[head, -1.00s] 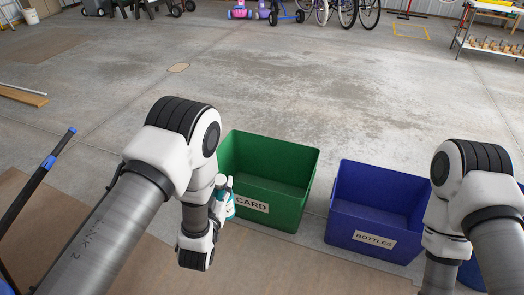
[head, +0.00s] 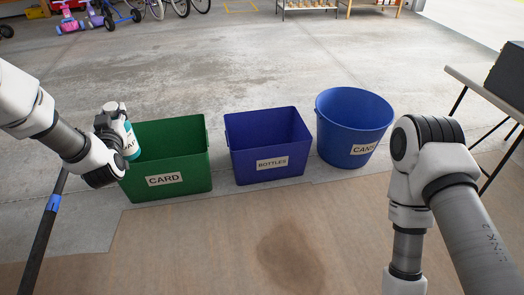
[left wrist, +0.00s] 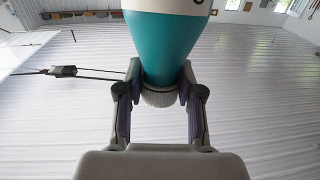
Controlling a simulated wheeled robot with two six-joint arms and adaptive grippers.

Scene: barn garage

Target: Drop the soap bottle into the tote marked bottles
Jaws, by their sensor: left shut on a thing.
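The tote marked bottles (head: 266,174) is blue and rectangular, stands on the floor in the middle of the head view, and looks empty. It is to the right of the held bottle. My right arm is at the right; its gripper is out of view.
The green tote marked card (head: 168,192) stands left of the bottles tote. A round blue tub marked cans (head: 352,150) stands to its right. A table (head: 485,97) is at the far right. Open concrete floor lies behind the containers.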

